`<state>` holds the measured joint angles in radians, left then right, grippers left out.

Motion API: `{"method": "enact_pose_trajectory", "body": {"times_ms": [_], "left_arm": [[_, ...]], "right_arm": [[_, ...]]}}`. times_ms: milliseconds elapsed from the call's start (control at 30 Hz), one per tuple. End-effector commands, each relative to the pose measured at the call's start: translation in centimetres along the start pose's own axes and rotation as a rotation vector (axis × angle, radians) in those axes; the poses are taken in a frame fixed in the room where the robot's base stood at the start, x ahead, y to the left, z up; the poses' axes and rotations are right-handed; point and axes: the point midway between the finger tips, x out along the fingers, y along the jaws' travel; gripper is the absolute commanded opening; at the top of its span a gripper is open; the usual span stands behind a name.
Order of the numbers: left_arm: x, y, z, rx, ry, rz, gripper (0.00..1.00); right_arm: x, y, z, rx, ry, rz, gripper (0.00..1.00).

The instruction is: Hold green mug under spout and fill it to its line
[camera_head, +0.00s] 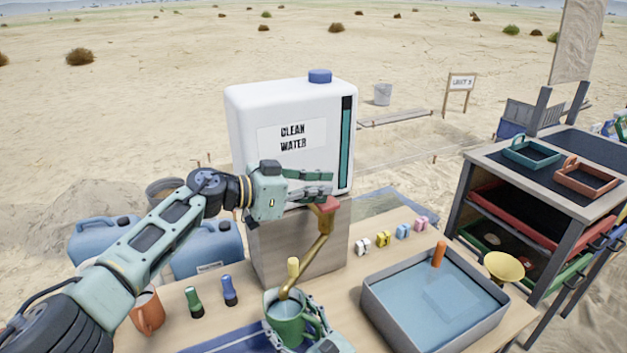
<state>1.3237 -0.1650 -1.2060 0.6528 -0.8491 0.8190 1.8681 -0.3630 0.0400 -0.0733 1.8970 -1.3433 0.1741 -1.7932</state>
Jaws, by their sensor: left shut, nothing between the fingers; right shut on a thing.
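The green mug (287,328) stands upright under the brass spout (318,256), whose lower end reaches the mug's mouth. Pale blue-grey shows inside the mug; the water level and fill line cannot be made out. My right gripper (314,328) is shut on the mug at its handle side, partly cut off by the bottom edge. My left gripper (327,183) is shut and empty, just above the red tap handle (328,204); whether it touches the handle is unclear. The white clean water tank (290,105), with a blue cap and a teal level strip, stands behind.
A grey basin of water (372,307) with an orange upright object stands right of the mug. Small colored blocks (381,239) line the table behind it. An orange mug (148,312) and two small bottles (229,291) stand at left. A shelf rack (475,156) is at right.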

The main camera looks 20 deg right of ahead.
Motion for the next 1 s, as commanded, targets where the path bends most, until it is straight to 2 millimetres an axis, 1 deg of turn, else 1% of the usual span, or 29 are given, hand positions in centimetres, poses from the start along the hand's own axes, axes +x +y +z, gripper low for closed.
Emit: {"method": "enact_pose_trajectory", "body": {"times_ms": [67, 133, 267, 600, 700, 833, 1000], "left_arm": [[-0.1, 0.0, -0.3, 0.003, -0.004, 0.0, 0.0], [-0.4, -0.1, -1.1, 0.003, -0.003, -0.001, 0.0], [-1.0, -0.1, -3.8, 0.007, -0.001, -0.001, 0.0], [-7.6, -0.1, -3.8, 0.002, 0.0, -0.002, 0.0], [-9.2, -0.1, -3.8, 0.001, 0.0, -0.002, 0.0], [-10.4, 0.0, -3.8, 0.0, 0.001, -0.001, 0.0], [-11.0, 0.0, -3.8, 0.0, 0.001, 0.0, 0.0]], "right_arm": [[0.0, 0.0, 0.1, 0.0, -0.003, 0.0, 0.35], [0.0, 0.0, 0.1, 0.0, -0.003, 0.0, 0.35], [0.0, 0.0, 0.2, 0.0, -0.003, 0.0, 0.35], [0.0, 0.0, 0.2, 0.0, -0.003, 0.0, 0.35], [0.0, 0.0, 0.2, 0.0, -0.003, 0.0, 0.35], [0.0, 0.0, 0.2, 0.0, -0.003, 0.0, 0.35], [0.0, 0.0, 0.2, 0.0, -0.003, 0.0, 0.35]]}}
